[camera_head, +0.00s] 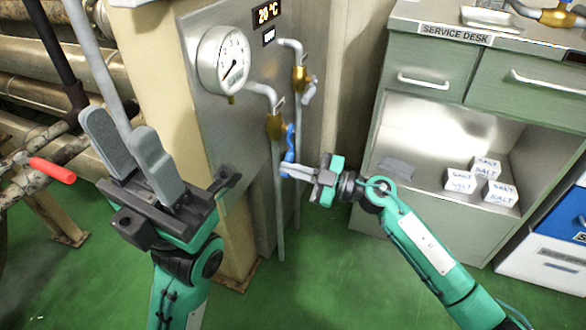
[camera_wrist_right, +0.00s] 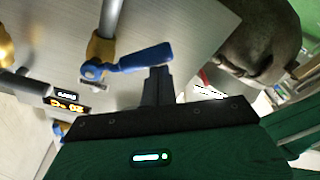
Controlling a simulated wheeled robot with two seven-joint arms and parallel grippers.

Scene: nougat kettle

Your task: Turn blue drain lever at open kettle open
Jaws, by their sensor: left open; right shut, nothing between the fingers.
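The blue lever (camera_head: 290,140) sits on a brass valve (camera_head: 276,126) on a pipe in front of the steel panel; in the head view it stands roughly upright along the pipe. In the right wrist view the blue lever (camera_wrist_right: 140,60) reaches sideways from its brass valve (camera_wrist_right: 100,50). My right gripper (camera_head: 285,171) is shut and empty, its tips close to the lever's lower end; I cannot tell whether they touch it. Its fingers (camera_wrist_right: 157,80) show just below the lever's free end. My left gripper (camera_head: 121,126) is open and empty, left of the panel. No kettle is clearly visible.
A round gauge (camera_head: 222,60) and a 20 °C display (camera_head: 267,13) are on the steel panel (camera_head: 205,115). A second brass valve (camera_head: 300,78) is above right of the blue lever. A red handle (camera_head: 52,170) is at left. The service desk (camera_head: 430,85) with salt blocks is at right.

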